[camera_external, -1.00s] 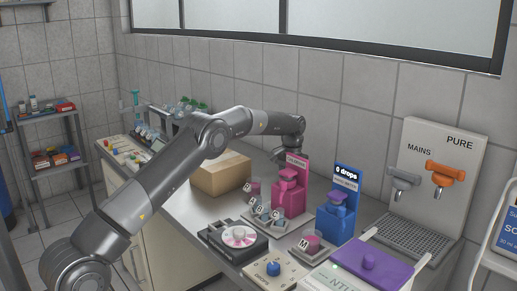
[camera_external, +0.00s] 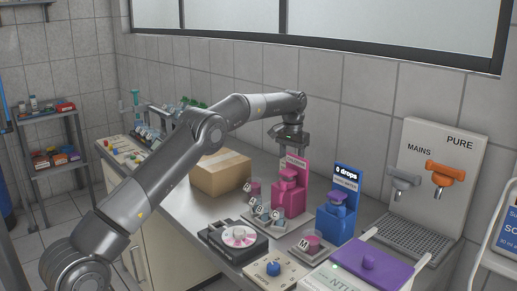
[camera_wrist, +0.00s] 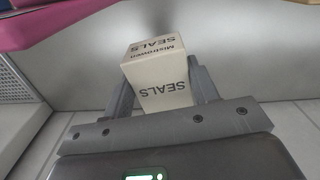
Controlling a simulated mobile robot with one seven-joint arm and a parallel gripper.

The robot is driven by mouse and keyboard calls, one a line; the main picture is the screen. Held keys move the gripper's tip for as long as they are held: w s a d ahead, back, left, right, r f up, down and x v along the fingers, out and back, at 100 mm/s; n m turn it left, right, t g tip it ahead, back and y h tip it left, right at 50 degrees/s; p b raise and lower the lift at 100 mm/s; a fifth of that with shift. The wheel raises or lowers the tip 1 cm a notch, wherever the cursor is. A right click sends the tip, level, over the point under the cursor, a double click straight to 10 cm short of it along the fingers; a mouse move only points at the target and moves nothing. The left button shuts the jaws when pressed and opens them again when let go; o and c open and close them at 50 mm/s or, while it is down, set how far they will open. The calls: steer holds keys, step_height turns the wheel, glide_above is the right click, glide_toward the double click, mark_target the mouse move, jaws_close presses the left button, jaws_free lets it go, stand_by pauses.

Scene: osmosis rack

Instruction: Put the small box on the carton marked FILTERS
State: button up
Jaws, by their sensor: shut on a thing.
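My gripper (camera_external: 292,146) is up behind the pink dispenser, near the back wall. In the wrist view its two fingers are shut on a small pale box (camera_wrist: 157,72) marked SEALS, one finger on each side. In the external view I cannot make out the box behind the dispenser. A brown cardboard carton (camera_external: 221,174) sits on the bench to the left of my gripper, below the forearm. Its top is bare and closed; no FILTERS marking is readable from here.
The pink dispenser (camera_external: 289,197) stands between my gripper and the front of the bench. A blue dispenser (camera_external: 336,215) stands to its right. Small lettered pots (camera_external: 262,212) and a black device (camera_external: 233,240) are in front. The bench around the carton is mostly clear.

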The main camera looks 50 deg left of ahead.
steer(key=r, duration=0.1)
steer(key=s+r, duration=0.1)
steer(key=a+r, duration=0.1)
steer(key=shift+s+a+r, duration=0.1)
steer(key=shift+s+r, duration=0.15)
steer(key=shift+r, duration=0.1)
steer(key=s+a+r+m, duration=0.1)
steer(key=s+a+r, duration=0.15)
steer(key=s, duration=0.45)
steer(key=s+a+r, duration=0.2)
steer(key=s+r, duration=0.2)
steer(key=s, duration=0.3)
steer(key=s+a+r+m, duration=0.1)
steer(key=s+a+r, duration=0.15)
steer(key=s, duration=0.45)
glide_above(208, 166)
step_height(208, 166, down, 7)
steer(key=shift+d+r, duration=0.15)
steer(key=shift+r, duration=0.05)
steer(key=shift+f, duration=2)
steer(key=o, duration=1)
steer(key=shift+f, duration=0.1)
